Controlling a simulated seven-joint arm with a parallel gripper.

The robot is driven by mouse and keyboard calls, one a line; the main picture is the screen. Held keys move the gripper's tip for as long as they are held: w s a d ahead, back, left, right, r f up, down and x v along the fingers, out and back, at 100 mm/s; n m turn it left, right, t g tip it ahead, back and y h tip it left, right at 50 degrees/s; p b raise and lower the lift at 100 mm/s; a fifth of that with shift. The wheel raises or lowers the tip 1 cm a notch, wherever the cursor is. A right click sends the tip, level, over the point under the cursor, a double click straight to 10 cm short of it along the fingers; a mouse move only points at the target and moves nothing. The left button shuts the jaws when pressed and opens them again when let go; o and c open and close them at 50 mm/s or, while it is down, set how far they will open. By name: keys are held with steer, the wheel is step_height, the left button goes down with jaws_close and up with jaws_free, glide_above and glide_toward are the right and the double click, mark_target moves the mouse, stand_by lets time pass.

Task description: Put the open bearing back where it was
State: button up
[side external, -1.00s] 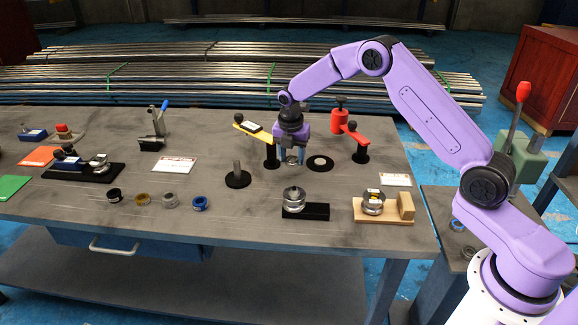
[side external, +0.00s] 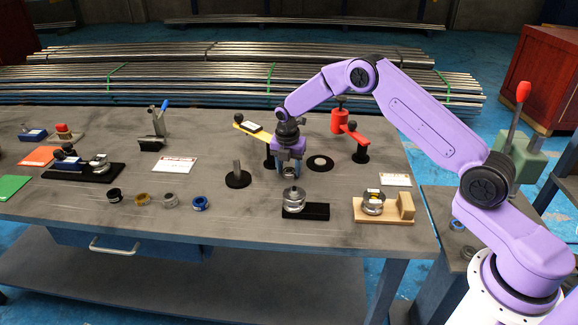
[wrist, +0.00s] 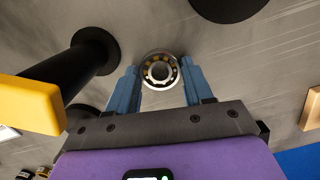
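The open bearing (wrist: 150,76), a steel ring with its balls showing in a brass-coloured cage, sits between my fingertips in the wrist view. My gripper (side external: 290,174) is closed around its sides. In the side view the fingers mostly hide the bearing. They point down, low over the grey table. Directly in front of them a round silver piece (side external: 293,197) stands on a black block (side external: 316,211). Whether the bearing touches the table cannot be told.
A black post on a round base (side external: 238,178) stands left of my gripper, and a flat black disc (side external: 320,163) lies to the right. A yellow arm (side external: 240,126) and a red fixture (side external: 341,122) stand behind. A wooden stand (side external: 405,206) is at the front right.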

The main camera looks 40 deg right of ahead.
mark_target(288, 173)
steer(key=o, duration=0.3)
step_height(288, 173, up, 11)
steer(key=a, duration=0.1)
steer(key=s+a+r+m, duration=0.3)
steer(key=s+a+r, duration=0.3)
steer(key=s+a, duration=0.3)
steer(key=s+r+m+y, duration=0.1)
steer(key=s+r+m, duration=0.15)
steer(key=s, duration=0.95)
steer(key=s+r+m, duration=0.1)
steer(key=s+m, duration=0.2)
steer(key=s, duration=0.8)
steer(key=s+d+f+m, duration=0.1)
steer(key=s+d+m, duration=0.1)
steer(key=s, duration=0.5)
steer(key=s+d+m, duration=0.1)
steer(key=s+d, duration=0.2)
steer(key=s, duration=0.4)
steer(key=shift+f+m+g+y, duration=0.3)
steer(key=shift+f+m, duration=0.05)
steer(key=shift+d, duration=0.1)
